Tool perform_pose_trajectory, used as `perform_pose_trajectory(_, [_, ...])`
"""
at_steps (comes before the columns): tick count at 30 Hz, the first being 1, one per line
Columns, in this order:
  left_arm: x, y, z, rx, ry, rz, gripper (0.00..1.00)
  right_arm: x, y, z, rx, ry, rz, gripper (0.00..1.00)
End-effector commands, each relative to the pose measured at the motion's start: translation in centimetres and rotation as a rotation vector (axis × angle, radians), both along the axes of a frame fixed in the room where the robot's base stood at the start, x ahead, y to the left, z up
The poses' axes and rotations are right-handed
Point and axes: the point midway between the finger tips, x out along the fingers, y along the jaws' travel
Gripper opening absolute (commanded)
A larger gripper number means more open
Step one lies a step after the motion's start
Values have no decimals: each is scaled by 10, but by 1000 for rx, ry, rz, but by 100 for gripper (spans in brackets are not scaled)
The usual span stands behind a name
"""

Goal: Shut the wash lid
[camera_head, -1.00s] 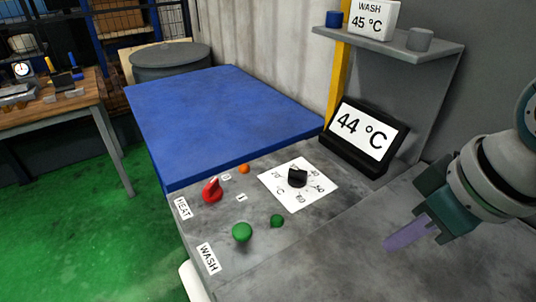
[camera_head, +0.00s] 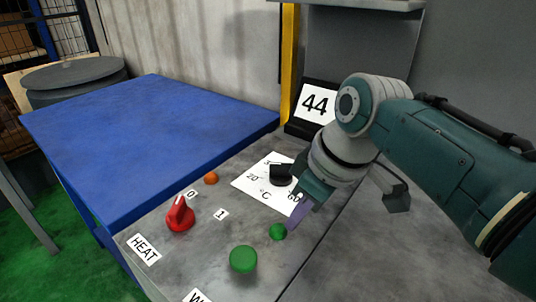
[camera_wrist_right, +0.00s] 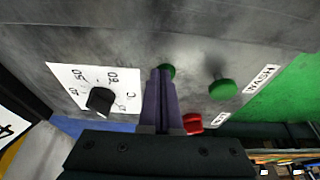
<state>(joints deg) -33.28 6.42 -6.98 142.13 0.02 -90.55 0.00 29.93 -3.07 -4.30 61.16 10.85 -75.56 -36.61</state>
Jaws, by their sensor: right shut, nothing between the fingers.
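No raised lid shows. My right gripper (camera_head: 298,213) is over the panel, its purple fingers pointing down and shut with nothing between them. The fingertips are close to the small green lamp (camera_head: 278,232); I cannot tell whether they touch. In the right wrist view the shut fingers (camera_wrist_right: 162,78) partly cover that lamp (camera_wrist_right: 168,70). My left gripper is out of view.
The panel carries a large green button (camera_head: 243,259), a red heat knob (camera_head: 180,215), an orange lamp (camera_head: 211,178) and a black temperature dial (camera_head: 281,174). A display (camera_head: 315,104) reading 44 and a yellow post (camera_head: 289,62) stand behind. A grey drum (camera_head: 75,78) is at the back left.

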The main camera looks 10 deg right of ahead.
Motion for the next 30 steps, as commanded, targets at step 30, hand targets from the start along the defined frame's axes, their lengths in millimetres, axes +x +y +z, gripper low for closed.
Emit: perform_pose_trajectory(30, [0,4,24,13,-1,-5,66,-32,-27,-11,-2,1,-1,0])
